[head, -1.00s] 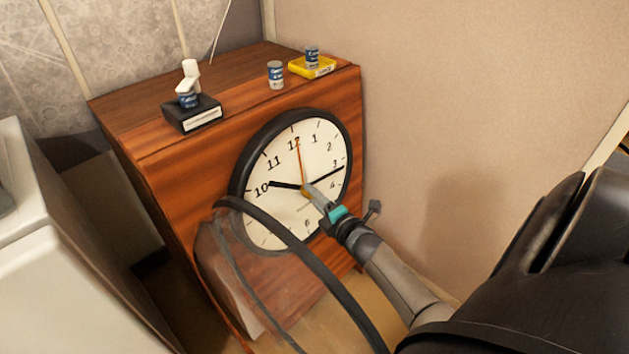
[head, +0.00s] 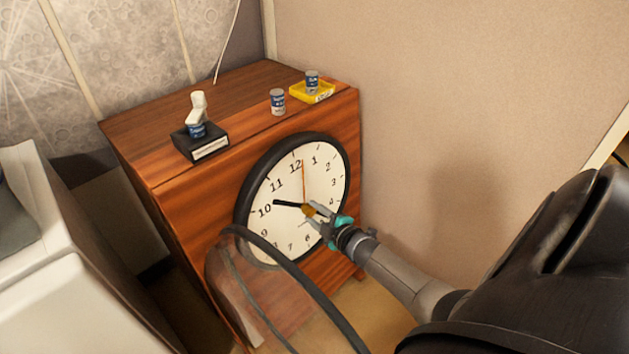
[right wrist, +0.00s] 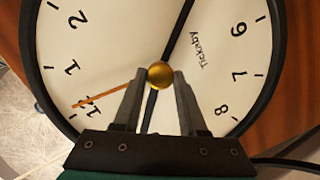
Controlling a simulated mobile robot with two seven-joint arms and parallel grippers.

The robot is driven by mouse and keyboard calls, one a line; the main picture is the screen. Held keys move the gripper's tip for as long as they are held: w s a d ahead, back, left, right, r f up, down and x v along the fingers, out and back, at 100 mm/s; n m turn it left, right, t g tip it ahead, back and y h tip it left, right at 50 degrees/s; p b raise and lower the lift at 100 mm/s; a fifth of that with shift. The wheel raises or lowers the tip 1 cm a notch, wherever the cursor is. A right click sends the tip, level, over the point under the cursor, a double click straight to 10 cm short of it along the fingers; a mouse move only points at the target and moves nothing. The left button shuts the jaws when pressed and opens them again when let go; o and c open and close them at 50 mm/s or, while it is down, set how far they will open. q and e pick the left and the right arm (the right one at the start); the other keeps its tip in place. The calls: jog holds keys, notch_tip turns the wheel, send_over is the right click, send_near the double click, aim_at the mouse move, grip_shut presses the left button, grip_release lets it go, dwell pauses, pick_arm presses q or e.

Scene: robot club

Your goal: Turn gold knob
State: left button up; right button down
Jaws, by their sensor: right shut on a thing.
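The gold knob (head: 308,210) is at the centre of a round black-rimmed clock face (head: 285,188) on the front of a wooden cabinet. My right gripper (right wrist: 160,80) is shut on the knob, one finger on each side, and the knob (right wrist: 160,73) shows between the tips in the right wrist view. An orange hand (right wrist: 105,95) points near 12. One black hand (head: 288,204) points near 10. Another black hand (right wrist: 178,30) points between 4 and 5; in the head view my gripper hides it. My left gripper is not in view.
On the cabinet top (head: 240,90) stand a black box (head: 200,143) with a can and white piece, a can (head: 277,102), and a yellow tray (head: 325,93) with another can. A clear, dark-rimmed curved piece (head: 290,270) is in front, lower left. A bare wall is right.

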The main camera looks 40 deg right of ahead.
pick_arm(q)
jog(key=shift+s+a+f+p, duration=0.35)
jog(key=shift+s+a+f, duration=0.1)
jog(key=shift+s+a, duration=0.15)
pick_arm(e)
jog(key=shift+m+y, duration=0.3)
jog(key=shift+m, duration=0.4)
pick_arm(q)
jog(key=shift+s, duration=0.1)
pick_arm(e)
jog(key=shift+c, duration=2.3)
grip_release()
